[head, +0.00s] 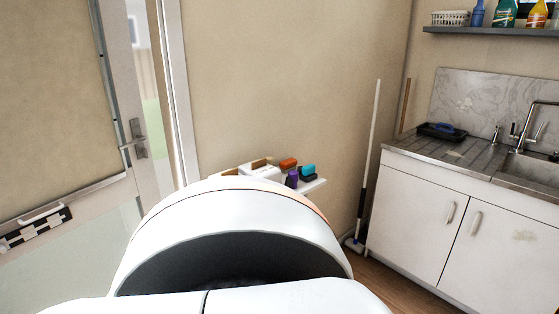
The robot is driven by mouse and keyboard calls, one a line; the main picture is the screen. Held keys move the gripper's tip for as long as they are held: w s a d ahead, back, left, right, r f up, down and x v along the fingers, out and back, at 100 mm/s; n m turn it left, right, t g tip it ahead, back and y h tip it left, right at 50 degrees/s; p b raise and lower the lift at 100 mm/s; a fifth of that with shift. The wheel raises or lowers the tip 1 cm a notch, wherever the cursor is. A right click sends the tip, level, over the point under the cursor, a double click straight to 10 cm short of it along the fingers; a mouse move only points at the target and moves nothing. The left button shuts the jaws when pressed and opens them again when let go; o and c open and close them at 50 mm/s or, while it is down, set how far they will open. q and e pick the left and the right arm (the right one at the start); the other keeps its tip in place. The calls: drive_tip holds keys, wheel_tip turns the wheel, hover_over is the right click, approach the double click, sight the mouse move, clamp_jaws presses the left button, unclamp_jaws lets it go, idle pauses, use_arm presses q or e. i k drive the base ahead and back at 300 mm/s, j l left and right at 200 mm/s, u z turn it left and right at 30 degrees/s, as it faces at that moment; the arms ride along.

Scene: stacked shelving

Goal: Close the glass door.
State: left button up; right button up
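The door (117,75) stands at the left, with a pale frame, a metal lever handle (138,140) and large panes that look like glass. Its wide upper pane (45,95) shows beige, and I cannot tell whether that is a reflection or the wall seen through it. How far open the door is cannot be told surely. Neither gripper is in view.
My own white body covers the lower middle. Behind it, a small white wall shelf (316,186) holds colored items. A white-poled mop (368,150) leans by the cabinet (415,215) under the sink (535,170). Some wooden floor (385,285) is clear.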

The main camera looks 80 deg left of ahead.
sight(71, 97)
drive_tip(key=u, duration=4.15)
